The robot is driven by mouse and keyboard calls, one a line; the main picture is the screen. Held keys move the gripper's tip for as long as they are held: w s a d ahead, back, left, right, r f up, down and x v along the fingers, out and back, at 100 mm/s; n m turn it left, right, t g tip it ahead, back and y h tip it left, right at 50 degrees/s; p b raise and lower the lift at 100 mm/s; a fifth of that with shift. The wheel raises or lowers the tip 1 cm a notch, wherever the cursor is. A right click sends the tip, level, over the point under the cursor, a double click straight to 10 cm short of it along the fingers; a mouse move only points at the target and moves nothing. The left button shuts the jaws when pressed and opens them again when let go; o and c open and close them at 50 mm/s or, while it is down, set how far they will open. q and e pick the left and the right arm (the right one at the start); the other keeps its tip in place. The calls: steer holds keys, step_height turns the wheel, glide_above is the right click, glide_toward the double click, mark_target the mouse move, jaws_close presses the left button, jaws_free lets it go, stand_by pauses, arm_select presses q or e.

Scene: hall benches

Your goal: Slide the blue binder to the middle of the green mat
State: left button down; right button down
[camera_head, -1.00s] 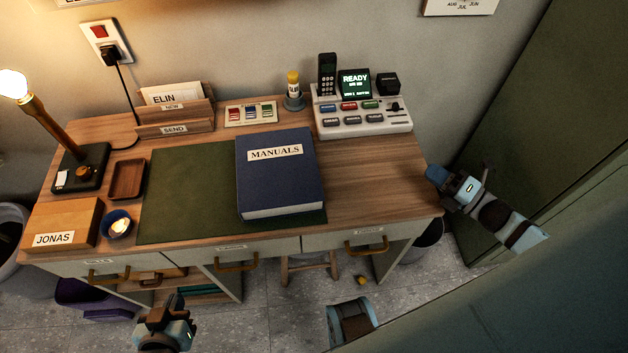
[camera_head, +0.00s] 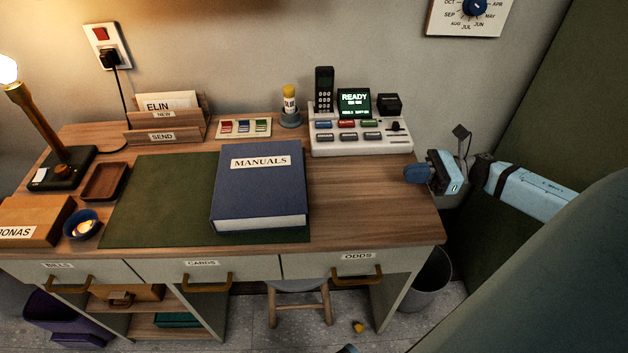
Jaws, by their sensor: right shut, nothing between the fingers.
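The blue binder (camera_head: 258,190), labelled MANUALS, lies flat on the right part of the green mat (camera_head: 155,200) on the wooden desk. Bare mat shows to its left. The binder's right side is close to the mat's right edge. My right gripper (camera_head: 413,173) is at the desk's right end, shut and empty, well to the right of the binder and apart from it. My left gripper is not in this view.
A console (camera_head: 360,137) with a phone stands behind and to the right of the binder. A glue bottle (camera_head: 289,104) and button panel (camera_head: 243,128) stand behind it. Bare desk top (camera_head: 350,200) lies between binder and right gripper. A brown tray (camera_head: 104,181) sits left of the mat.

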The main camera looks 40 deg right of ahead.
steer(key=b, duration=0.1)
glide_toward(287, 179)
steer(key=x, duration=0.3)
steer(key=shift+w+a, duration=0.1)
steer(key=shift+a, duration=0.1)
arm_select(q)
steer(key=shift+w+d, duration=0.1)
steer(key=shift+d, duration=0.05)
arm_select(e)
steer(key=shift+w+a+f, duration=0.1)
steer(key=shift+a, duration=0.05)
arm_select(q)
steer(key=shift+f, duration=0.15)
arm_select(e)
steer(key=shift+w+a, duration=0.15)
steer(key=shift+a, duration=0.05)
steer(key=x, duration=0.5)
steer(key=shift+w+a+b, duration=0.15)
steer(key=shift+a+b, duration=0.2)
steer(key=shift+b, duration=0.05)
steer(key=shift+d, duration=0.1)
